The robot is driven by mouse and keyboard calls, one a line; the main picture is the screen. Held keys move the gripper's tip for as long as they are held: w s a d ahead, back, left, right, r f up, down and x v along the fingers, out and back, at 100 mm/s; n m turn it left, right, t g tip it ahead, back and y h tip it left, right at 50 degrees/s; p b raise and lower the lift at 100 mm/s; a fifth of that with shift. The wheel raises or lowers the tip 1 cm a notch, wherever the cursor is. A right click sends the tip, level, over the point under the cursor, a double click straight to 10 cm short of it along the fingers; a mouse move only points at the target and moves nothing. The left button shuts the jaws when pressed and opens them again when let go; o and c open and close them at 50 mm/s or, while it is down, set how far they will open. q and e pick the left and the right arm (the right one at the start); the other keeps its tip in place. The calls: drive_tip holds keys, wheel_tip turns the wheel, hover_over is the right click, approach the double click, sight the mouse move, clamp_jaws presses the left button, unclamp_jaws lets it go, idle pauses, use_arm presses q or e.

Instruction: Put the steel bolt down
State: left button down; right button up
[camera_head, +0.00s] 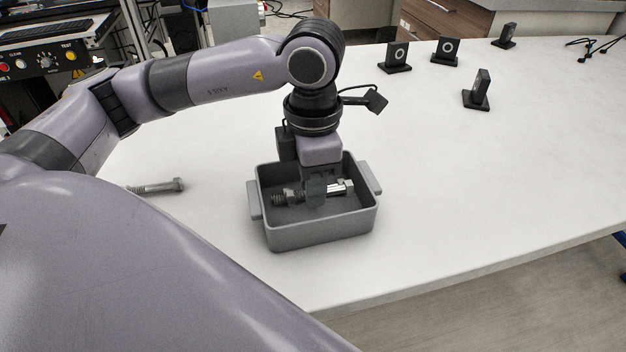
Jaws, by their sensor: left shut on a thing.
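A steel bolt (341,187) shows at my left gripper (316,200), with its bright end to the right of the fingers. The gripper points down inside a grey bin (322,236) and is shut on the bolt. A threaded piece with a nut (287,198) shows to the left of the fingers; I cannot tell whether it belongs to the same bolt. The fingers hide the middle. Another bolt (158,187) lies on the white table left of the bin, partly hidden by my arm. My right gripper is not in view.
The white table (480,170) is clear to the right of the bin. Several small black stands (395,58) are at the back right. Black cables (597,47) lie at the far right corner. A control panel (45,60) with buttons is at the back left.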

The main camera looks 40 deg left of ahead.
use_arm(q)
drive_tip(key=c, duration=1)
unclamp_jaws()
drive_tip(key=shift+f, duration=0.1)
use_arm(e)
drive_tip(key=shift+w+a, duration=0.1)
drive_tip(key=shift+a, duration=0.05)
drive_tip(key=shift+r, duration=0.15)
use_arm(q)
drive_tip(key=shift+r+p, duration=0.7)
drive_tip(key=shift+p, duration=0.1)
wheel_tip(320, 180, up, 12)
drive_tip(key=shift+f+p, duration=0.1)
drive_tip(key=shift+p, duration=0.6)
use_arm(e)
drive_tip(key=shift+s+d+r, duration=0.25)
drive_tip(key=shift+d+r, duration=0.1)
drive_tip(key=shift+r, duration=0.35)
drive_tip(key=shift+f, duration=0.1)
